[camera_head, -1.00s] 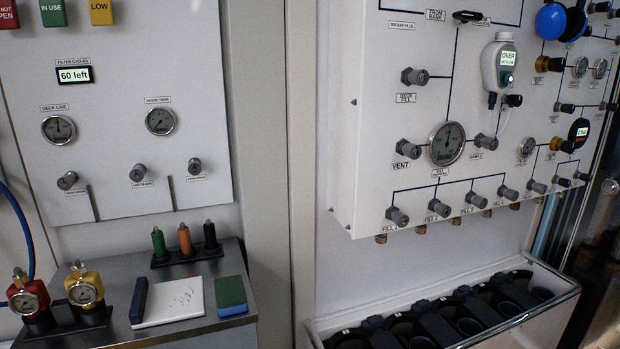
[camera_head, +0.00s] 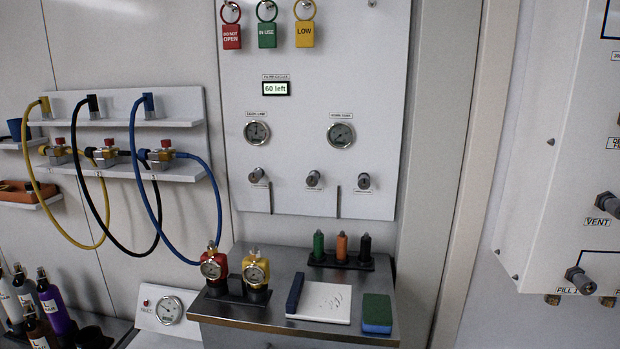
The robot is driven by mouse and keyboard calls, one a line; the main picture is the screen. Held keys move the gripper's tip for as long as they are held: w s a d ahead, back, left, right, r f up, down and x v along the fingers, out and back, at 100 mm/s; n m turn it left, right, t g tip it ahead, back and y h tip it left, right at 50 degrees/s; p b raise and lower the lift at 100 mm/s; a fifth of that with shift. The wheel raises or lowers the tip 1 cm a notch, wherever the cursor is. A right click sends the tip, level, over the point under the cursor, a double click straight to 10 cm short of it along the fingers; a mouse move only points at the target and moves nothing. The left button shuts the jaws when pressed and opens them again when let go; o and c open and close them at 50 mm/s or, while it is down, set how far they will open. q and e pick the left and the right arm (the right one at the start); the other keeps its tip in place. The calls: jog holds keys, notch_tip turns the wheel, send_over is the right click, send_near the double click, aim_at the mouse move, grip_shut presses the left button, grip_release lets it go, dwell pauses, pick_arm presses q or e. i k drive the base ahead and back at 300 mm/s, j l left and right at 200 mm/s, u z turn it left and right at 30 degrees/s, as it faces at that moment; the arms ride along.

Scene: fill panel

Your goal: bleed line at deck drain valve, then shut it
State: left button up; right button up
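A white panel (camera_head: 300,100) hangs above a metal cabinet. Its left gauge (camera_head: 256,132) has a label that seems to read deck line, and its right gauge (camera_head: 340,135) has a label I cannot read surely. Below them are three small grey valve knobs: left (camera_head: 256,175), middle (camera_head: 313,178) and right (camera_head: 363,181). Their labels are too small to read, so I cannot tell which is the deck drain valve or whether any is open. The gauge needles are too small to read. Neither of my grippers is in view.
Hoses (camera_head: 215,190) loop from a shelf at left. Another panel (camera_head: 560,150) juts out at right.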

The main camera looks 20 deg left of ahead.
aim_at(254, 176)
jog(key=j+u, duration=0.1)
jog(key=u, duration=0.95)
jog(key=l+z, duration=0.1)
jog(key=z, duration=1.05)
jog(key=u, duration=1.2)
